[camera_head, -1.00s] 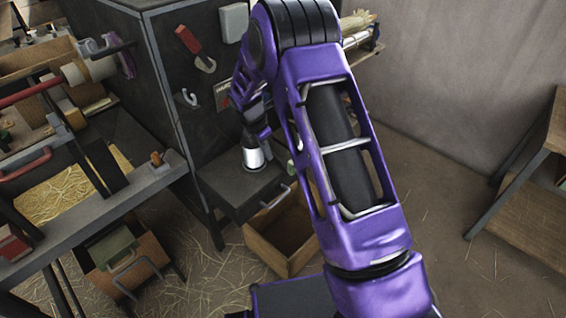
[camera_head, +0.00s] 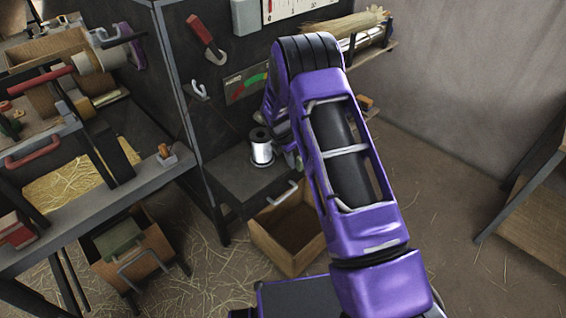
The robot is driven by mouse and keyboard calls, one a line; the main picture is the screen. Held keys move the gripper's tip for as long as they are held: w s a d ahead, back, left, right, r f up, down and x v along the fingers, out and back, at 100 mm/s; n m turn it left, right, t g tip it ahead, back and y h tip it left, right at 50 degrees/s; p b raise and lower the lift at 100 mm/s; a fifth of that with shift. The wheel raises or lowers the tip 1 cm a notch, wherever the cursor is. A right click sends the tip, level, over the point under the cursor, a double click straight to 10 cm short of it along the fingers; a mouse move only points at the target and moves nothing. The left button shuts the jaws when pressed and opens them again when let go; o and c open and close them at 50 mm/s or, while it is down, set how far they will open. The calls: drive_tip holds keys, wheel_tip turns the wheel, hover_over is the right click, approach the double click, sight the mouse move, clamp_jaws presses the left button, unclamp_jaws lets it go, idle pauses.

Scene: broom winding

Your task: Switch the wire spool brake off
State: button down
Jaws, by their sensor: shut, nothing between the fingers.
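A spool of silvery wire (camera_head: 261,150) stands upright on the dark shelf (camera_head: 228,172) against the dark cabinet, left of my arm. I cannot pick out its brake for certain; a small pale part (camera_head: 291,158) right of the spool is partly covered by my arm. My purple arm rises from the lower right, bends at the top and reaches down behind its own upper link. That link hides my gripper, so its fingers do not show.
A red-handled tool (camera_head: 206,39) and a red-green sign (camera_head: 246,82) are on the cabinet wall. An open wooden drawer (camera_head: 266,249) juts out below the shelf. A workbench (camera_head: 93,207) fills the left. Straw-strewn floor lies open at right, before a wooden table (camera_head: 541,212).

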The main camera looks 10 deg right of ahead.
drive_tip(key=shift+w+d, duration=0.15)
drive_tip(key=shift+d, duration=0.2)
drive_tip(key=shift+d, duration=0.1)
drive_tip(key=shift+w+d, duration=0.1)
drive_tip(key=shift+d, duration=0.15)
drive_tip(key=w+d+n, duration=0.4)
drive_tip(key=d, duration=0.3)
drive_tip(key=shift+w+d+t+y, duration=0.2)
drive_tip(key=shift+w+t+y, duration=0.1)
drive_tip(key=shift+w+t, duration=0.1)
drive_tip(key=shift+r, duration=0.1)
